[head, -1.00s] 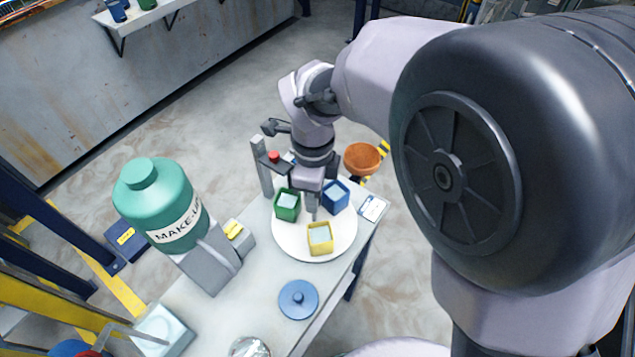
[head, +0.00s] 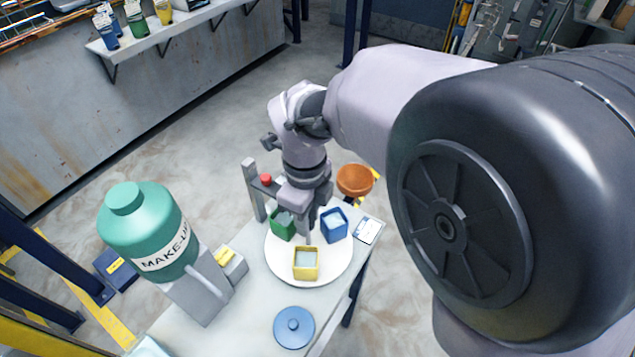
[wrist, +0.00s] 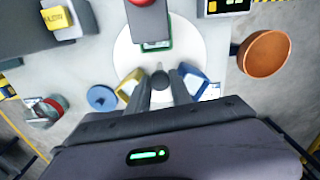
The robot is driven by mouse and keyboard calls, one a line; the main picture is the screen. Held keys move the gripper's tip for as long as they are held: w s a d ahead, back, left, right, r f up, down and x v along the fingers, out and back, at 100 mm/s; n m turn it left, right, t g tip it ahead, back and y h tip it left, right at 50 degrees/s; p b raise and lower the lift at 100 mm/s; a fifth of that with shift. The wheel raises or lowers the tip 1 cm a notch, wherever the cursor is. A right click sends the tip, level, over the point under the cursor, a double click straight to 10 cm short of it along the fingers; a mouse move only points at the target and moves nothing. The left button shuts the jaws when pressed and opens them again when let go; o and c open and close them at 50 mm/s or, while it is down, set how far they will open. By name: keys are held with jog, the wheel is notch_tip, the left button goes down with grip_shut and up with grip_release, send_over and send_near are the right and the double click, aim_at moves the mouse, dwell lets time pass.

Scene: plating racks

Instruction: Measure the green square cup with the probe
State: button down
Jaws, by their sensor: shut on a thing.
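The green square cup (head: 281,228) stands on the round white plate (head: 281,272), holding pale contents. In the wrist view my gripper (wrist: 162,84) is shut on a dark round-ended rod, which appears to be the probe (wrist: 159,77). The rod's lower tip is not clearly visible, and I cannot tell whether it touches anything.
A blue cup (head: 334,226) and a yellow cup (head: 305,264) share the plate. A post with a red knob (head: 265,180) stands behind the green cup.

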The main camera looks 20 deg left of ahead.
dwell(0.3)
jog(key=c, duration=1.1)
grip_release()
jog(key=shift+c, duration=0.2)
jog(key=shift+r, duration=0.15)
notch_tip(320, 180, up, 17)
jog(key=p, duration=0.6)
jog(key=shift+p, duration=0.4)
jog(key=shift+r, duration=0.1)
